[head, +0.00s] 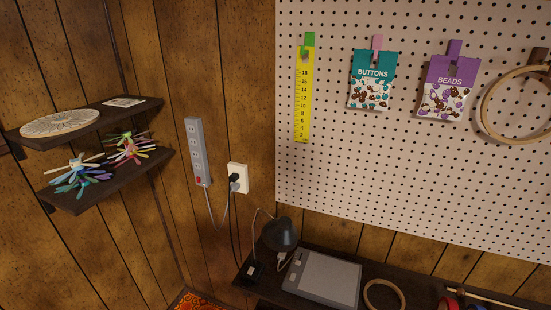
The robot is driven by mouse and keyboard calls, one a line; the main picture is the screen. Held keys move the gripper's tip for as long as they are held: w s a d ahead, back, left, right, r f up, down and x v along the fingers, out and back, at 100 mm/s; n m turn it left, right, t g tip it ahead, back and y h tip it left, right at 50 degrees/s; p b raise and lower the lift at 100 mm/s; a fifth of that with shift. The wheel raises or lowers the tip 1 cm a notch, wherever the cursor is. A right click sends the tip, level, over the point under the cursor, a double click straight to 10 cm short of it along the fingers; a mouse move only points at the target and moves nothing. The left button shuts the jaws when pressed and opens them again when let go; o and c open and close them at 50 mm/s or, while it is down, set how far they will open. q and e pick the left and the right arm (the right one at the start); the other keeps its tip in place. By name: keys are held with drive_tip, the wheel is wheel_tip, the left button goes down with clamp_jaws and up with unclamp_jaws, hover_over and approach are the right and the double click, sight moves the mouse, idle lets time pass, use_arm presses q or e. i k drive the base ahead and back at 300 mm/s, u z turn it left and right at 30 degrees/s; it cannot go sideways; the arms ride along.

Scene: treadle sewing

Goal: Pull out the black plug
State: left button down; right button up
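The black plug (234,177) sits in the upper part of the white wall outlet (243,184) on the wood-panelled wall, left of the pegboard. A dark cord runs down from it toward the dark shelf below. A grey plug or socket face shows just under the black plug, too small to tell which. Neither of my grippers shows in the head view.
A grey power strip (197,152) hangs left of the outlet, its pale cord looping toward it. Two dark wall shelves (150,104) stand at left. Below, a dark shelf (263,291) holds a black lamp (279,234) and a grey flat device (322,279).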

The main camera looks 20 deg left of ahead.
sight(233, 177)
drive_tip(key=z, duration=2.75)
drive_tip(key=k, duration=0.65)
drive_tip(key=u, duration=2.15)
